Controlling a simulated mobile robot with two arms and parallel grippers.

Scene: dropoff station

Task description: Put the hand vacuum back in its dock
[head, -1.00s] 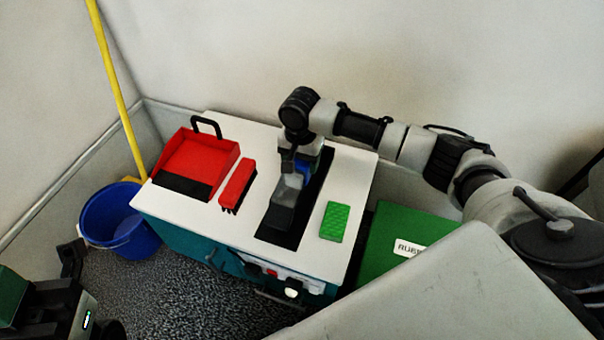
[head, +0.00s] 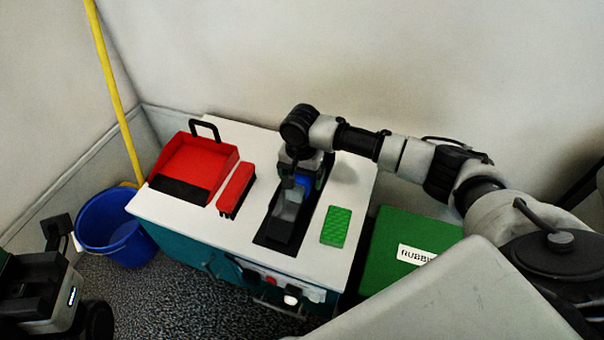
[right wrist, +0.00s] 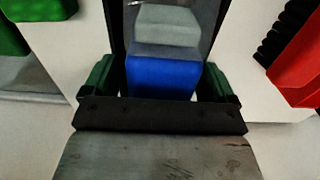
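The hand vacuum, with a blue body (right wrist: 163,76) and a grey clear front (head: 288,207), lies lengthwise over a long black dock strip (head: 272,242) on the white cabinet top. My right gripper (head: 302,180) is at the vacuum's rear end, above the strip. In the right wrist view, its green-padded fingers (right wrist: 160,82) stand on either side of the blue body, with narrow gaps showing, so it looks open. The vacuum's rear is hidden by the gripper, and I cannot tell how fully it is seated. My left gripper (head: 62,235) is partly in view at the left edge, away from the cabinet.
A red dustpan (head: 196,160) and red brush (head: 236,188) lie left of the strip. A green sponge (head: 336,226) lies right of it. A green rubbish bin lid (head: 390,250) is beside the cabinet's right. A blue bucket (head: 112,235) stands on the floor at left.

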